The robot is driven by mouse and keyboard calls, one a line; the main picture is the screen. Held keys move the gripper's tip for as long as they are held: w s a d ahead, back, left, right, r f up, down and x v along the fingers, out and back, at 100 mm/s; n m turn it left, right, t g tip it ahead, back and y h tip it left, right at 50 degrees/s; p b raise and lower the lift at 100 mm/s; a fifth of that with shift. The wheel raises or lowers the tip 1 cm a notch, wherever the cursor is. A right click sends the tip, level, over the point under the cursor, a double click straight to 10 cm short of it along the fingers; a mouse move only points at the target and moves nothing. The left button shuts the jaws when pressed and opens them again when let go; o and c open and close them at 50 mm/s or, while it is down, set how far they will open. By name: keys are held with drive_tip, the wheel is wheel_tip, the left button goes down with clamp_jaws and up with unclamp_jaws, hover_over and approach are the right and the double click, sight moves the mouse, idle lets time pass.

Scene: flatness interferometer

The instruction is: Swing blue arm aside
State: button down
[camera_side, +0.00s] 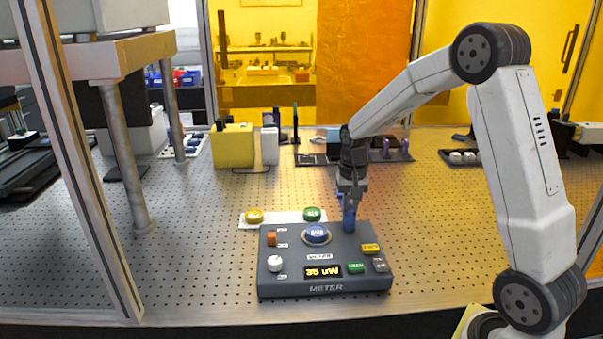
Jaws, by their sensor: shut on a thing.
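My gripper (350,198) points down at the back right corner of a dark grey meter box (325,289). Its jaws are shut on the small upright blue arm (349,219), which stands at the box's back edge. The lower part of the blue arm shows below the fingers; its upper part is hidden by them. The box's display (323,271) reads "35 uW".
A white strip with a yellow button (254,215) and a green button (312,214) lies behind the box. A yellow block (232,146) and a dark tray (402,154) stand farther back. The perforated table (200,260) is clear left of the box.

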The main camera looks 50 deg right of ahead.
drive_tip(key=shift+r, duration=0.1)
idle(0.3)
drive_tip(key=c, duration=0.6)
unclamp_jaws()
drive_tip(key=shift+r, duration=3.9)
drive_tip(key=s+a+f+n, duration=0.1)
drive_tip(key=a, duration=0.2)
drive_tip(key=s+a+f+n, duration=0.2)
drive_tip(key=a, duration=0.1)
drive_tip(key=s+a+f+n+t, duration=0.1)
drive_tip(key=a+f, duration=0.1)
drive_tip(key=a, duration=0.1)
drive_tip(key=shift+s+a+f+n, duration=0.15)
drive_tip(key=shift+a+n, duration=0.05)
drive_tip(key=shift+n, duration=0.1)
drive_tip(key=s+a+f+n, duration=0.1)
drive_tip(key=s+a, duration=0.1)
drive_tip(key=s+a+f+n+t, duration=0.1)
drive_tip(key=s+a+f+n, duration=0.1)
drive_tip(key=s, duration=0.1)
drive_tip(key=s+a+f+n, duration=0.1)
drive_tip(key=s+a, duration=0.1)
drive_tip(key=a, duration=0.1)
drive_tip(key=shift+s+f+n+t, duration=0.3)
drive_tip(key=shift+s+f, duration=0.05)
